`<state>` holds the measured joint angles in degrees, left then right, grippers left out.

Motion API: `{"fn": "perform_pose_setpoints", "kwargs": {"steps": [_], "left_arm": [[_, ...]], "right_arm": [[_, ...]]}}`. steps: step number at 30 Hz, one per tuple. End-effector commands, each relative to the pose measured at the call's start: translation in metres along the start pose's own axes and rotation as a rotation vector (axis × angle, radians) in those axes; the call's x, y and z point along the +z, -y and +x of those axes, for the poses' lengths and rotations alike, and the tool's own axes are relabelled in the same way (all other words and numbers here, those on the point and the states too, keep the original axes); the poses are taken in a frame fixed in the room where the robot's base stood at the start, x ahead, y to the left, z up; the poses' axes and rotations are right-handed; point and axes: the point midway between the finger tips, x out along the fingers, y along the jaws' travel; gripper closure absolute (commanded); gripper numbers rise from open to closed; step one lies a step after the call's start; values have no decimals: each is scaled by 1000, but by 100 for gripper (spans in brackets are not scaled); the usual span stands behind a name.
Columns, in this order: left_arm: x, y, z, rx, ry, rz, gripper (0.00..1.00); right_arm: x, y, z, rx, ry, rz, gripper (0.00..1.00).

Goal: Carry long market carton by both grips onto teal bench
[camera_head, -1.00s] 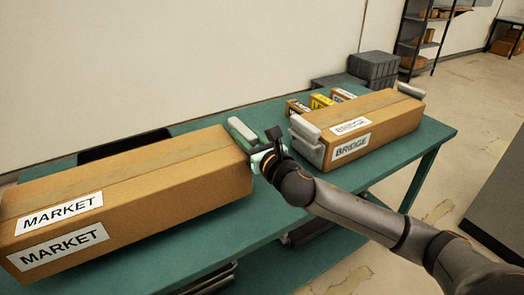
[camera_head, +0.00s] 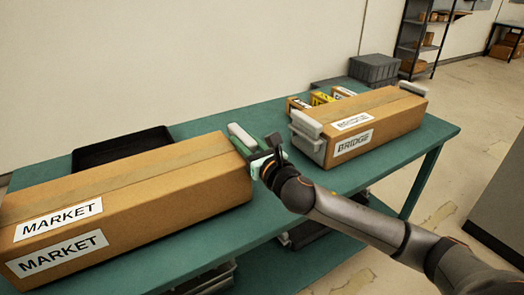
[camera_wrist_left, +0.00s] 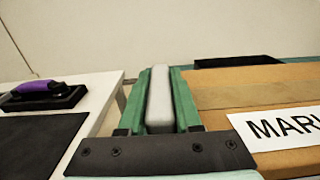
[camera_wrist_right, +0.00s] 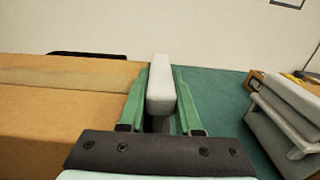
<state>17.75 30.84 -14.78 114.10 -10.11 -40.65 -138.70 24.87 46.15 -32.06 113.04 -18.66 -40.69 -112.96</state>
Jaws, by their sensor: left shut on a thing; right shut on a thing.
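The long brown market carton (camera_head: 140,195), with white MARKET labels, is over the left part of the teal bench (camera_head: 285,215). Whether it touches the bench top cannot be told. My right gripper (camera_head: 259,155) is at the carton's right end, shut on its pale grey grip; the grip (camera_wrist_right: 160,88) stands between the green fingers in the right wrist view. My left gripper (camera_wrist_left: 160,105) is shut on the other grey grip (camera_wrist_left: 159,100), in the left wrist view. The left arm and the carton's left end are outside the head view.
A brown BRIDGE carton (camera_head: 375,125) with grey grips stands on the bench's right part, near small boxes (camera_head: 320,99). A black tray (camera_head: 122,150) lies behind the market carton. A white table (camera_wrist_left: 95,95) holds a purple-handled tool (camera_wrist_left: 42,92).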

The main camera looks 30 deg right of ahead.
Motion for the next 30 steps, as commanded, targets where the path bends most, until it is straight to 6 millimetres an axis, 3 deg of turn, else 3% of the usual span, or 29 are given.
{"fn": "perform_pose_setpoints", "kwargs": {"steps": [7,8,15,24,30], "left_arm": [[-12,0,0,0,7,1,100],[-12,0,0,1,1,0,64],[-12,0,0,0,0,0,38],[-12,0,-2,0,0,0,38],[-13,0,-25,-1,-1,3,38]], "right_arm": [[-12,0,0,0,7,-1,100],[-12,0,0,-1,1,0,64],[-12,0,0,0,0,0,38],[-12,0,0,0,0,0,38],[-12,0,0,0,0,0,38]]}}
